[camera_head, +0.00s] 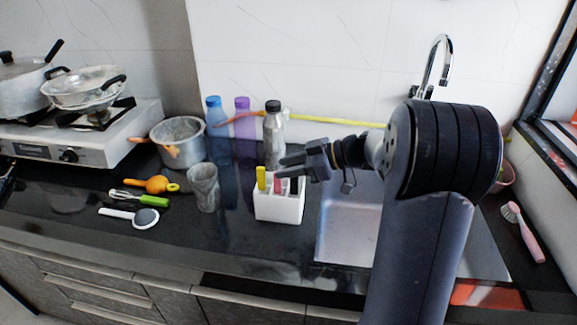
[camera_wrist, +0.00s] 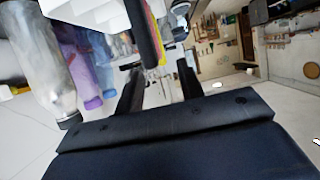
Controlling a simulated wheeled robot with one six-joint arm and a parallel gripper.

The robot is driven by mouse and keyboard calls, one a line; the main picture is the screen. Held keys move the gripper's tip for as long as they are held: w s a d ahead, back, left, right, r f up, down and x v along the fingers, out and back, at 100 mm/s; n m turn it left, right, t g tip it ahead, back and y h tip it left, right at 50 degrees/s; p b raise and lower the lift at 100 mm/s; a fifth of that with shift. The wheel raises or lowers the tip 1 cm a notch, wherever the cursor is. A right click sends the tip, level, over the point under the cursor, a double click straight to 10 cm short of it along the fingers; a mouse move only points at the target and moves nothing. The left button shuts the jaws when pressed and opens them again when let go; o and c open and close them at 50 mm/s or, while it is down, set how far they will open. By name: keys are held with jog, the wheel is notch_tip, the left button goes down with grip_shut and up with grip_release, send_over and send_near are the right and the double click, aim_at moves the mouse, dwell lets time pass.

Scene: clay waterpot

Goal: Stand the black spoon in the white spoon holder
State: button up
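The white spoon holder (camera_head: 280,207) stands on the dark counter left of the sink. A yellow handle and a red handle stick up from it. A dark upright piece, which looks like the black spoon (camera_head: 294,185), shows at its right side under my gripper (camera_head: 283,167). In the wrist view the black spoon's handle (camera_wrist: 144,35) runs up beside the red and yellow handles, by the white holder (camera_wrist: 101,12). My gripper's fingers (camera_wrist: 158,67) are apart there, with the handle's end between them and gaps visible. The spoon's lower end is hidden.
Behind the holder stand a grey bottle with a black cap (camera_head: 273,140), a purple bottle (camera_head: 243,130) and a blue bottle (camera_head: 216,130). A clear glass (camera_head: 203,188) and a pot (camera_head: 180,145) are left. The sink (camera_head: 345,225) lies right.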

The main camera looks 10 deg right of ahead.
jog(key=v, duration=1)
jog(key=shift+d+r+b, duration=0.2)
jog(key=shift+d+b, duration=0.1)
jog(key=shift+b, duration=0.15)
jog(key=shift+a, duration=0.15)
jog(key=r+p+x, duration=0.1)
jog(key=p+x, duration=0.2)
jog(key=x, duration=0.7)
jog(key=shift+a+r, duration=0.25)
jog(key=shift+f, duration=0.2)
